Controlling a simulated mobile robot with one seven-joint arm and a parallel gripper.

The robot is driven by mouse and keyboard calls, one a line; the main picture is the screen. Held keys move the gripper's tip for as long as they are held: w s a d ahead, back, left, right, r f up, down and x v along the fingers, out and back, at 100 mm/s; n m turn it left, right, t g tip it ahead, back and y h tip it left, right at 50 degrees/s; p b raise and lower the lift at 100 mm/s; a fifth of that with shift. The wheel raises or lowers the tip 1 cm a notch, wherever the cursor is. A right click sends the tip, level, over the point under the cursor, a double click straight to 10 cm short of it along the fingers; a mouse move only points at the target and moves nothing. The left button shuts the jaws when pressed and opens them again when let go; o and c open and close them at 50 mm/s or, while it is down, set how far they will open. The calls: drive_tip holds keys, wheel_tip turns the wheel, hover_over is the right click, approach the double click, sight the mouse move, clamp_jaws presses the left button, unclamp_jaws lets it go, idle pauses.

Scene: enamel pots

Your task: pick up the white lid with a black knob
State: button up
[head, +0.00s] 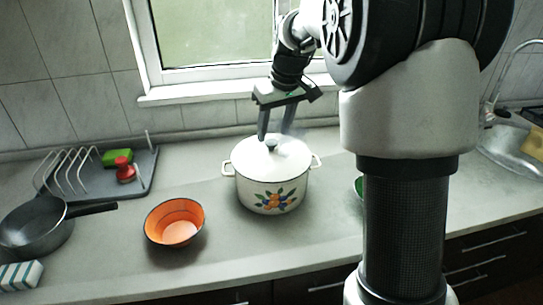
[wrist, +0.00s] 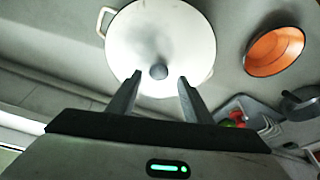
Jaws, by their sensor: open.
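My gripper (head: 273,135) is open above the lid, pointing down, with one finger on each side of the knob as seen from the wrist. It also shows in the wrist view (wrist: 160,78). Whether a finger touches the lid I cannot tell.
An orange bowl (head: 174,222) stands left of the pot. A window sill and tiled wall are behind. My arm hides part of the right counter.

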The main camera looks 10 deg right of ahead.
sight(272, 142)
drive_tip(key=x, duration=0.4)
drive_tip(key=shift+d+f, duration=0.1)
drive_tip(key=shift+f, duration=0.1)
drive_tip(key=shift+r, duration=0.1)
drive_tip(key=c, duration=1)
